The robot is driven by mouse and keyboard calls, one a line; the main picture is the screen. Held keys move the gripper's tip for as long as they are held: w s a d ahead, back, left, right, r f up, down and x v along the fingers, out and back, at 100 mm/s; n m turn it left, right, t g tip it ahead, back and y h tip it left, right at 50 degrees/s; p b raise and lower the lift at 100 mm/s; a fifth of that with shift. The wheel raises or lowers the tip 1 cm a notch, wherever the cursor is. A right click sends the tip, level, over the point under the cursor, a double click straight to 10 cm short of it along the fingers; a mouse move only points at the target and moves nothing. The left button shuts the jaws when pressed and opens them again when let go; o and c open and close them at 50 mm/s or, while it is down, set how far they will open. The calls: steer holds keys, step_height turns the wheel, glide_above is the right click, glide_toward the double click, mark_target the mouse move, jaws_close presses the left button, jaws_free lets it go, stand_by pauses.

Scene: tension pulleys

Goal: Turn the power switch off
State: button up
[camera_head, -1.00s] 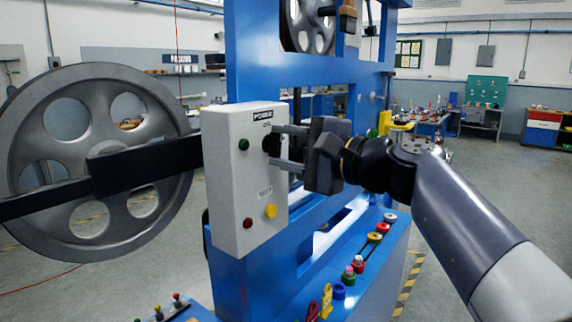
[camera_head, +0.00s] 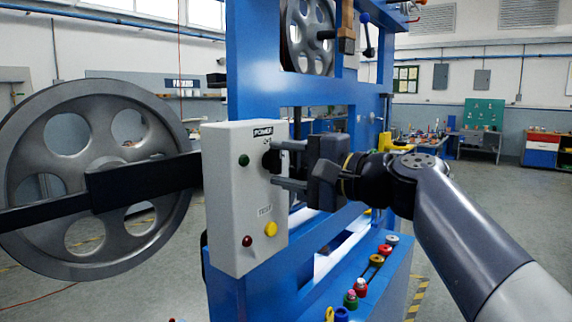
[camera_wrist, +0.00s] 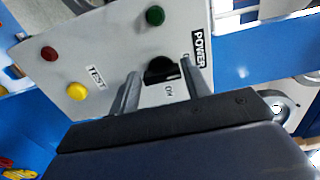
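The power switch is a black round knob (camera_wrist: 158,70) on the front of a light grey control box (camera_head: 228,205), below a POWER label (camera_wrist: 200,48). In the wrist view an ON label (camera_wrist: 168,91) shows beside the knob; another label is partly hidden by a finger. A small light mark shows at the knob's edge; I cannot tell its exact setting. My gripper (camera_wrist: 160,75) is open, with one finger on each side of the knob and narrow gaps showing. In the head view my gripper (camera_head: 279,165) faces the box from the right, and the knob is partly covered.
The box also carries a green lamp (camera_head: 244,160), a red lamp (camera_head: 247,241) and a yellow button (camera_head: 271,229) by the TEST label. A large grey pulley wheel (camera_head: 95,180) stands left. Blue frame beams (camera_head: 300,92) stand behind. Several coloured knobs line the lower right ledge.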

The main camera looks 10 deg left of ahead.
steer(key=o, duration=0.3)
steer(key=v, duration=1)
steer(key=shift+s+d, duration=0.2)
steer(key=shift+d, duration=0.15)
steer(key=x, duration=1.1)
steer(key=shift+r, duration=0.1)
steer(key=shift+d, duration=0.1)
